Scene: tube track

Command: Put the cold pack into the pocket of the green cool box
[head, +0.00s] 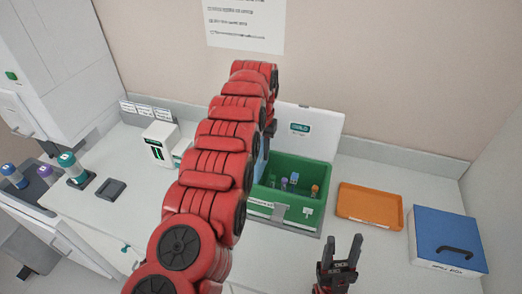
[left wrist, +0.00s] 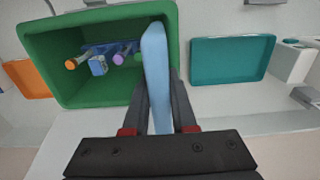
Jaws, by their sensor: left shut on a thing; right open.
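The green cool box (head: 299,174) stands open on the counter, its white lid (head: 312,125) raised behind it. My left gripper (left wrist: 158,92) is shut on the light blue cold pack (left wrist: 155,65) and holds it on edge at one side wall of the box. In the head view a sliver of the cold pack (head: 261,166) shows at the box's left end; my red left arm hides most of it and the gripper. The pocket is hidden, and I cannot tell whether the pack touches the wall. My right gripper (head: 341,254) is open and empty, in front of the box.
Several capped tubes stand inside the box. An orange tray (head: 369,205) and a blue case (head: 447,241) lie to its right. A teal tray (left wrist: 232,60) shows in the left wrist view. A white device (head: 160,144) stands at left.

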